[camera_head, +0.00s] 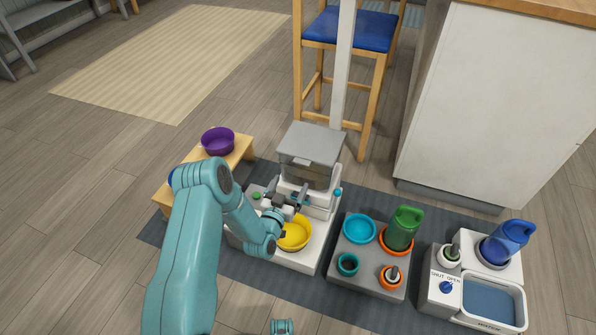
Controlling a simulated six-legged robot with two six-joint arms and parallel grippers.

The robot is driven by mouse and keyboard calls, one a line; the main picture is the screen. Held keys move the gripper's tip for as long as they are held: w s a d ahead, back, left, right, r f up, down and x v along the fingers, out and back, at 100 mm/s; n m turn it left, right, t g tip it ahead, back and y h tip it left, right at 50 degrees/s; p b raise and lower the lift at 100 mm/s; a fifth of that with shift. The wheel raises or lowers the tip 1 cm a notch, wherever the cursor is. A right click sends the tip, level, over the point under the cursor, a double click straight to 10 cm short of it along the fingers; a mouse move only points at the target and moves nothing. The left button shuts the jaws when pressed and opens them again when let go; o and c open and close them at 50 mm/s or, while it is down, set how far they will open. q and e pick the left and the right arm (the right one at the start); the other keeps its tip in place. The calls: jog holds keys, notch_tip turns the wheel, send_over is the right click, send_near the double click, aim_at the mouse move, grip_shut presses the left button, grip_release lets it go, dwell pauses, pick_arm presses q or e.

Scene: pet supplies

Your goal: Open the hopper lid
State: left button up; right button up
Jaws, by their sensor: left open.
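The hopper (307,175) is a see-through bin on the white feeder (300,258). Its flat grey lid (313,141) lies across the top and looks closed, with a small tab at its front edge. My left gripper (291,193) is open and empty, in front of the hopper and below the lid's front edge. It is near the yellow bowl (295,233), and my left forearm hides part of the feeder's left side.
A purple bowl (218,141) sits on a wooden stand (237,158) at left. Right of the feeder, a grey tray (369,266) holds a green bottle (403,228) and cups. A white station (440,291) has a blue bottle (508,241). A stool (349,31) and white cabinet (480,100) stand behind.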

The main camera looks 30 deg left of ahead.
aim_at(301, 164)
pick_arm(q)
jog(key=b+x, duration=0.2)
jog(key=x, duration=0.6)
jog(key=shift+w, duration=0.4)
